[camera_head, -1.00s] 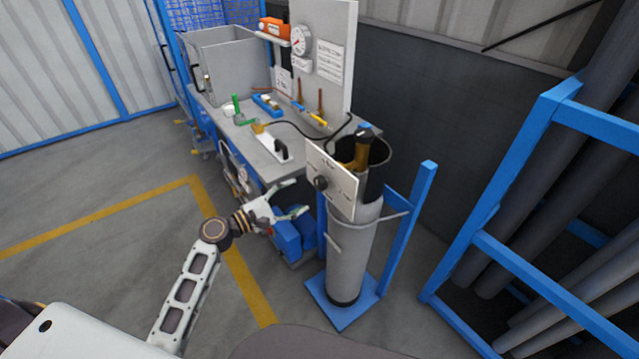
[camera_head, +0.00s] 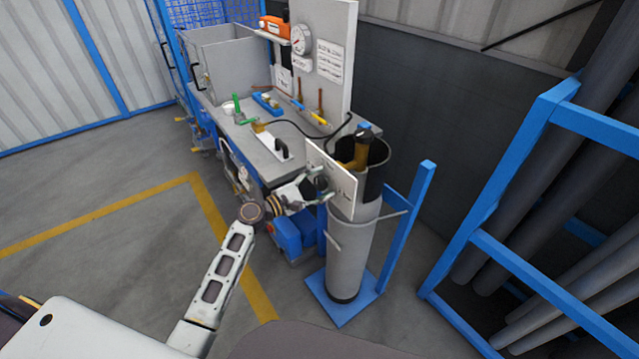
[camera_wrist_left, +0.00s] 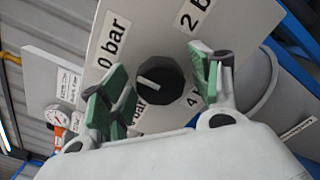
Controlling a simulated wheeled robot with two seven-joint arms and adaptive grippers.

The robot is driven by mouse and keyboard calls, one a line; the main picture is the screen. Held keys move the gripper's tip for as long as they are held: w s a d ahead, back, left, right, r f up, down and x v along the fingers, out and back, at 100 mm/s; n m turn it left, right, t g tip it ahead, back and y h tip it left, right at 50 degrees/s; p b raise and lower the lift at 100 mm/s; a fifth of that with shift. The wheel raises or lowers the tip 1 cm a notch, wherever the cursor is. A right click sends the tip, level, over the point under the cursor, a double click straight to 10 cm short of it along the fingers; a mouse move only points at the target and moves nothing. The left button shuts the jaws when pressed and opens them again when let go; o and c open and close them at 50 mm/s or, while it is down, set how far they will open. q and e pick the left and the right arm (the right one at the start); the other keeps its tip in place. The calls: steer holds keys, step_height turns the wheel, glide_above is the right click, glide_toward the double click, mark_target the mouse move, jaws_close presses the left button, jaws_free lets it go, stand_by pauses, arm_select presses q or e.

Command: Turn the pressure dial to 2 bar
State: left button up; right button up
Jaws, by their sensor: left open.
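The pressure dial is a black faceted knob (camera_wrist_left: 160,85) on a pale panel (camera_wrist_left: 150,30), also seen in the head view (camera_head: 343,187). A white line on the knob points to the left and slightly up in the wrist view. The label "0 bar" (camera_wrist_left: 112,45) is upper left of the knob and "2 bar" (camera_wrist_left: 196,14) upper right. Two labels below are partly hidden by my fingers. My left gripper (camera_wrist_left: 158,88) is open, its green-padded fingers on either side of the knob; contact cannot be told. In the head view my left gripper (camera_head: 316,188) covers most of the knob. My right gripper is not in view.
The panel is at a grey cylinder (camera_head: 350,260) on a blue stand (camera_head: 398,240). A workbench (camera_head: 250,140) with tools and a gauge (camera_head: 301,39) stands behind. A blue rack (camera_head: 500,200) with pipes is at the right. The floor at left is clear.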

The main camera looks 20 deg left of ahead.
arm_select(q)
steer(key=shift+w+d, duration=0.1)
steer(key=c, duration=1)
steer(key=shift+c, duration=0.2)
